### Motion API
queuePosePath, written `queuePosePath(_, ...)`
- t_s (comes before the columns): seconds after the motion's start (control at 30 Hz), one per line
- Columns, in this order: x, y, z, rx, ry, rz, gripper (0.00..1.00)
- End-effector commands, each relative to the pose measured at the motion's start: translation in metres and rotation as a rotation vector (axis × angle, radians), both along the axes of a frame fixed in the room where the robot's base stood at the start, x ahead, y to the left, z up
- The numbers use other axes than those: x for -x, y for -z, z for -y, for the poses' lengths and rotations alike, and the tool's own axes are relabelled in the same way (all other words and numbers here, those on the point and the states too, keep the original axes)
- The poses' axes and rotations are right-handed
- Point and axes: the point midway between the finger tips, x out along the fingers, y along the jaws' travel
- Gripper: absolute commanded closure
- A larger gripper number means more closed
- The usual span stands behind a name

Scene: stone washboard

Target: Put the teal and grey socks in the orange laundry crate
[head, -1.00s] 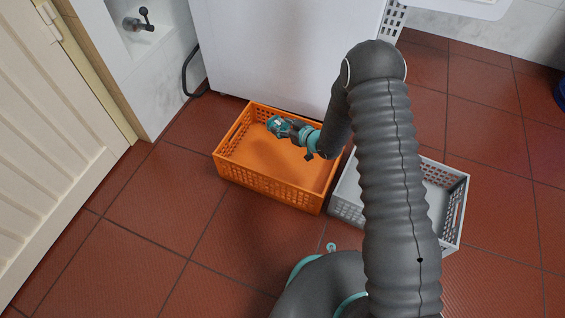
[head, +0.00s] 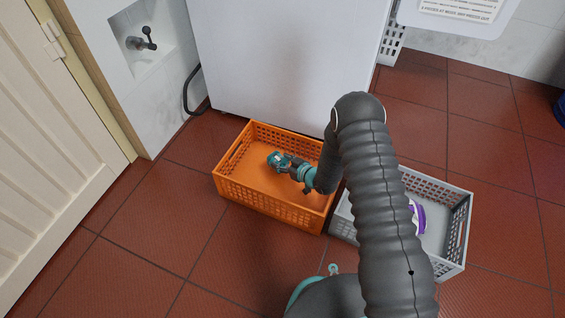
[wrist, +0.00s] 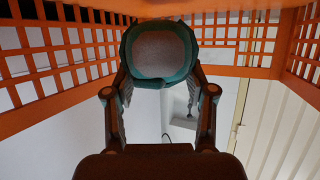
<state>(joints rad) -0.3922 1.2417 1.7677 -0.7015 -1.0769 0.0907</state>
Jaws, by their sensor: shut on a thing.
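The teal and grey socks (wrist: 158,53) are a rounded bundle with a teal rim and a grey face in the wrist view. My gripper (wrist: 160,86) is shut on them, one finger on each side. In the head view my gripper (head: 280,162) reaches down inside the orange laundry crate (head: 265,204), with the teal end of the socks (head: 273,158) at its tip. The crate's slotted orange walls surround the socks in the wrist view. I cannot tell whether the socks touch the crate floor.
A grey crate (head: 398,254) stands right of the orange one, holding a purple and white thing (head: 418,215) partly hidden by my arm. A white appliance (head: 280,60) stands behind. A door (head: 60,150) and a wall tap (head: 142,42) are at left. Red tiled floor in front is clear.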

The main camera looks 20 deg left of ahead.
Motion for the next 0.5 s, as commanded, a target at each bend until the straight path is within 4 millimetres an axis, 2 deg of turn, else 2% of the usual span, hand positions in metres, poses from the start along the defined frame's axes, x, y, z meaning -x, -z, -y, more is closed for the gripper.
queuePosePath(0.5, 0.000, 0.011, 0.000, 0.000, 0.000, -0.001, 0.79)
